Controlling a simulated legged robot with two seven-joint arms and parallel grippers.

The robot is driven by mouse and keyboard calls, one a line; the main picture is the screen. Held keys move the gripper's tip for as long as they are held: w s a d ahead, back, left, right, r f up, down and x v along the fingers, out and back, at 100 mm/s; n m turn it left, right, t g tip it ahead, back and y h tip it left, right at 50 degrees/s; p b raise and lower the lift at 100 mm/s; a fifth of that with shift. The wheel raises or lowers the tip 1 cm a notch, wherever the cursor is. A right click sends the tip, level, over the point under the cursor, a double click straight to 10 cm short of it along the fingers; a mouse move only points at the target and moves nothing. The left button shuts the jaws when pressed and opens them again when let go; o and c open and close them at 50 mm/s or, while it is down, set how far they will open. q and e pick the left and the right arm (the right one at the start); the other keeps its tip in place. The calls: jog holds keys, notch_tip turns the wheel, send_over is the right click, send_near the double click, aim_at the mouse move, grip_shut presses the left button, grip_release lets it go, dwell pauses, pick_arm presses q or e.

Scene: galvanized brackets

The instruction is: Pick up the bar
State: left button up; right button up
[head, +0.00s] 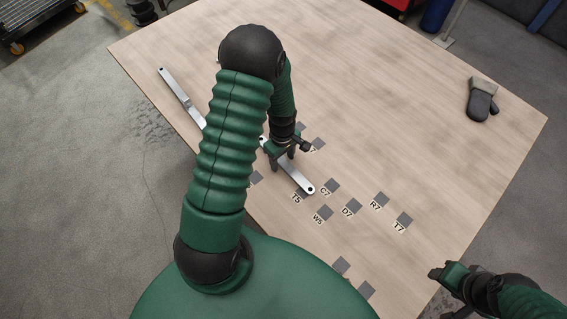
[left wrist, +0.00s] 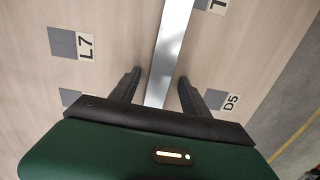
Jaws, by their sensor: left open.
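A flat silver bar (head: 295,178) with a hole near its end lies on the wooden table, running under my left gripper (head: 284,160). In the left wrist view the bar (left wrist: 170,50) passes between the two dark fingers (left wrist: 156,88), one on each side with a gap. The left gripper is open; I cannot tell its height above the table. A second silver bar (head: 182,96) lies further left, its lower end hidden behind my left arm. My right gripper (head: 448,276) is at the lower right, away from the bars; its finger opening is unclear.
Several grey squares with labels, such as R7 (head: 381,199) and L7 (left wrist: 63,43), are on the table (head: 420,130). A grey and black mitt (head: 481,100) lies at the right. The table's middle and far side are mostly clear.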

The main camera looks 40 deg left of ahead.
pick_arm(q)
jog(key=shift+d, duration=0.3)
jog(key=c, duration=0.3)
jog(key=shift+w+d+r, duration=0.1)
jog(key=shift+d, duration=0.05)
jog(key=c, duration=0.5)
jog(key=shift+c, duration=1.3)
jog(key=shift+a, duration=0.35)
grip_shut()
pick_arm(e)
jog(key=shift+d, duration=0.15)
pick_arm(q)
jog(key=shift+d, duration=0.1)
pick_arm(e)
jog(key=shift+d+f, duration=0.1)
